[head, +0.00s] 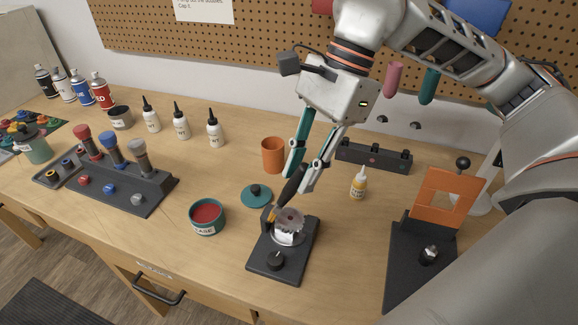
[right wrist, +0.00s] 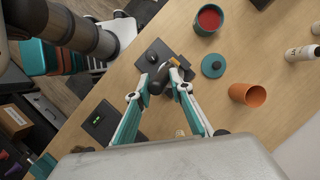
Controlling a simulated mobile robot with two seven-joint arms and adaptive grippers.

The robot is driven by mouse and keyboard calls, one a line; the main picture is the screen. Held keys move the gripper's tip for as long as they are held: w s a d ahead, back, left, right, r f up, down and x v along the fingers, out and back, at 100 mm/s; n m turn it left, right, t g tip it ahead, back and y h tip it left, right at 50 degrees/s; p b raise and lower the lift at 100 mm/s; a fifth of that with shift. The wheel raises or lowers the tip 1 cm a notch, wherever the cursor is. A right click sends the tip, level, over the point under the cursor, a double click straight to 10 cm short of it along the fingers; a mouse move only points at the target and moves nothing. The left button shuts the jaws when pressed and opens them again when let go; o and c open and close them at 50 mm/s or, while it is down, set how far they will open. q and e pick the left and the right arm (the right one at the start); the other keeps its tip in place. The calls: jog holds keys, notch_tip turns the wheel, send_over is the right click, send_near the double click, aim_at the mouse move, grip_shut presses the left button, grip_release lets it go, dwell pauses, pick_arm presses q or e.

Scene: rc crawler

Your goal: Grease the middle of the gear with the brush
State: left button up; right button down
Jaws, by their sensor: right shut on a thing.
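My right gripper (head: 304,180) is shut on a brush (head: 290,192) with a dark handle, which slants down to the left. The brush's orange-brown end is at the upper left rim of the gear (head: 290,222); I cannot tell if it touches. The grey gear sits on a black stand (head: 263,262) with a knob in front. In the right wrist view, the fingers (right wrist: 167,76) hold the brush's dark handle (right wrist: 158,82) over the stand and hide most of the gear. An open grease tin (head: 207,217) with red contents stands to the left. My left gripper is not in view.
A teal lid (head: 257,195) lies behind the stand, and an orange cup (head: 273,154) is farther back. A small yellow-white bottle (head: 359,184) stands to the right, near an orange frame on a black base (head: 410,262). A tool rack (head: 122,180) and several bottles are at left.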

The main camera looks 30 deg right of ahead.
jog(key=shift+s+d, duration=0.35)
jog(key=shift+s, duration=0.15)
jog(key=shift+w, duration=0.1)
jog(key=shift+a+r, duration=0.1)
jog(key=shift+r, duration=0.15)
notch_tip(320, 180, up, 4)
jog(key=p, duration=0.3)
jog(key=shift+f, duration=0.15)
jog(key=shift+r+p, duration=0.7)
jog(key=shift+r, duration=0.2)
